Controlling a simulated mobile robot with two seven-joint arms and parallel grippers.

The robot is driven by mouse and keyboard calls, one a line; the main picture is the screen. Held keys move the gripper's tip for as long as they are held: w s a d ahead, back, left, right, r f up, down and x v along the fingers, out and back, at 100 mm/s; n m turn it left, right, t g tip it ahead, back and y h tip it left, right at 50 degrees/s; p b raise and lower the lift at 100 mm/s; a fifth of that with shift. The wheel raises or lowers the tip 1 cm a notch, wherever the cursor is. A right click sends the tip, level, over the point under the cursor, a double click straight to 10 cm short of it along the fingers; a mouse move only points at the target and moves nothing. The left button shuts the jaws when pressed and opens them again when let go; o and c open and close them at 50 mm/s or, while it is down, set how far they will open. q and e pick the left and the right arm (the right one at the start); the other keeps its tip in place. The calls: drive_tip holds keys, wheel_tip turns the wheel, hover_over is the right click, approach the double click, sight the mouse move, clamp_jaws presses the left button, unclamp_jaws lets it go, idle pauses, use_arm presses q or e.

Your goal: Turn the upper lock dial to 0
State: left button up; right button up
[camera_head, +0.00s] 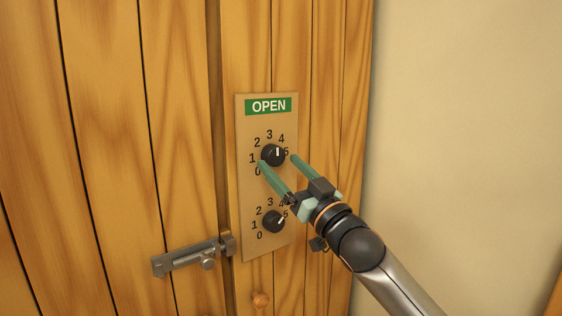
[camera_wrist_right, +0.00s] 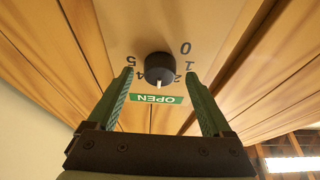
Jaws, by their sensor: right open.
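The upper lock dial (camera_head: 273,154) is a black knob on a tan plate (camera_head: 257,245), with numbers 0 to 5 around it. Its white mark points up, roughly toward 3. It also shows in the right wrist view (camera_wrist_right: 159,68), where the mark points toward the OPEN sign. My right gripper (camera_head: 278,160) is open, its green fingers on either side of the dial. In the right wrist view (camera_wrist_right: 160,74) gaps show between the dial and both fingers. Whether the tips reach past the knob's face is unclear. My left gripper is not in view.
The lower dial (camera_head: 273,222) sits just below, its mark pointing up right, around 4 to 5. A green OPEN sign (camera_head: 268,106) is above. A bare wall (camera_head: 465,120) is right.

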drive_tip(key=shift+w+a+r, duration=0.25)
drive_tip(key=shift+w+a, duration=0.15)
drive_tip(key=shift+w, duration=0.05)
clamp_jaws()
idle(0.6)
